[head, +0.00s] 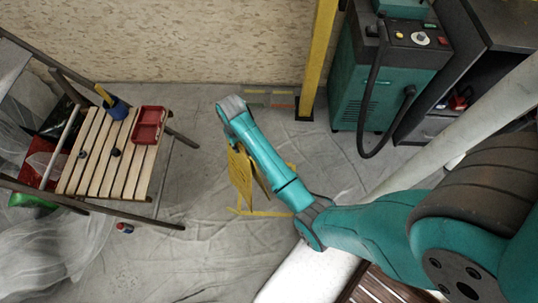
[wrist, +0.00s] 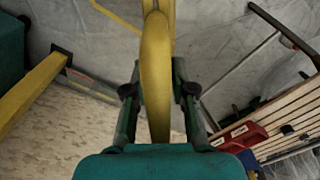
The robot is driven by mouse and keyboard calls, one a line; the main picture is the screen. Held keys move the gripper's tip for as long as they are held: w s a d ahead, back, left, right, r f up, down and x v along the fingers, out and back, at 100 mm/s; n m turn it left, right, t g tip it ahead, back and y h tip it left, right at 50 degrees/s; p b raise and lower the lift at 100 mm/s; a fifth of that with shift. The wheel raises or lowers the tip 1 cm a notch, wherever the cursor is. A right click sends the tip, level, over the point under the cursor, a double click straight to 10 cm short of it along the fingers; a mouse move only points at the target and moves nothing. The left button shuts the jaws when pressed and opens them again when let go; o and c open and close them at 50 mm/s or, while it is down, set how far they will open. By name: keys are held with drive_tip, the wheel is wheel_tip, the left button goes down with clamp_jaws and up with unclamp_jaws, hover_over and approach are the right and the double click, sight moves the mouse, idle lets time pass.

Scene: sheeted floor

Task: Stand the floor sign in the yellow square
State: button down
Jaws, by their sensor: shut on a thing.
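The yellow floor sign (head: 238,172) hangs below my forearm in the head view, partly hidden by it. In the wrist view, a rounded yellow part of the sign (wrist: 156,60) runs between the two fingers of my gripper (wrist: 157,88), which is shut on it. My gripper is mostly hidden beneath the wrist in the head view. A thin yellow strip (head: 262,213) shows low beside my arm; I cannot tell whether it is part of the sign or of the square on the floor. I cannot tell whether the sign touches the floor.
A slatted wooden chair (head: 100,160) with a red tray (head: 149,125) stands at left. A yellow post (head: 318,60) stands at the back, beside a green machine (head: 375,85) with a hose. A wall (head: 160,40) closes the back. Sheeted floor (head: 200,125) is clear between chair and arm.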

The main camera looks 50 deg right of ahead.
drive_tip(key=s+d+f+m, duration=0.1)
drive_tip(key=s+d+m, duration=0.3)
drive_tip(key=d+m, duration=0.45)
wheel_tip(320, 180, down, 10)
drive_tip(key=d+n, duration=0.1)
drive_tip(key=shift+s+d, duration=0.15)
drive_tip(key=shift+d, duration=0.1)
drive_tip(key=shift+f, duration=0.15)
drive_tip(key=c, duration=1)
unclamp_jaws()
drive_tip(key=shift+s+f, duration=0.1)
drive_tip(key=shift+o, duration=0.2)
